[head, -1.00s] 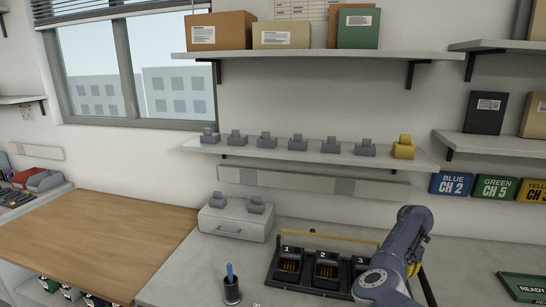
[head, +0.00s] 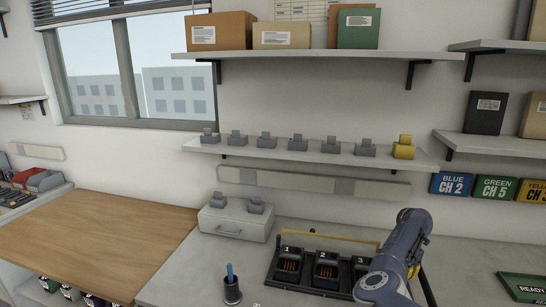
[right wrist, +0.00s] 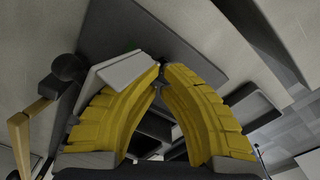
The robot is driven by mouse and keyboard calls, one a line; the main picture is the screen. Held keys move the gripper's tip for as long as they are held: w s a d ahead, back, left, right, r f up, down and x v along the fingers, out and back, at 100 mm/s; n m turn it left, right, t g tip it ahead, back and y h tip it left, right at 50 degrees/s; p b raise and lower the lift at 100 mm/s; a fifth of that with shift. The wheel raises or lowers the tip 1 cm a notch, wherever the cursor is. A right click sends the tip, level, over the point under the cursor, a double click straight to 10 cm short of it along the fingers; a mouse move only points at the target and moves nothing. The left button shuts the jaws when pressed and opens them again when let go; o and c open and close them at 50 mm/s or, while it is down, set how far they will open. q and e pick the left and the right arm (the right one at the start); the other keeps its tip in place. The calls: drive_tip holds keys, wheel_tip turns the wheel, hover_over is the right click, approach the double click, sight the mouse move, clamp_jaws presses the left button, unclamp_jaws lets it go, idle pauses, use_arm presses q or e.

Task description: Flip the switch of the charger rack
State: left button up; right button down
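The charger rack (head: 325,272) is a dark tray on the grey counter, with numbered charging slots and a yellow rail along its back. My right arm covers its right end, and I cannot make out the switch in the head view. My right gripper (right wrist: 163,68) has yellow fingers with the tips together, nothing visible between them. In the right wrist view, the fingers are over the dark rack surface (right wrist: 150,35). A pale grey block (right wrist: 122,70) lies beside the left finger; whether it is the switch or touches the finger is unclear. My left gripper is out of view.
A grey drawer box (head: 233,223) and a cup with a blue-handled tool (head: 232,290) stand left of the rack. A shelf (head: 310,153) with several grey parts and one yellow part hangs above. The wooden table (head: 90,240) is clear.

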drive_tip(key=shift+r, duration=3.45)
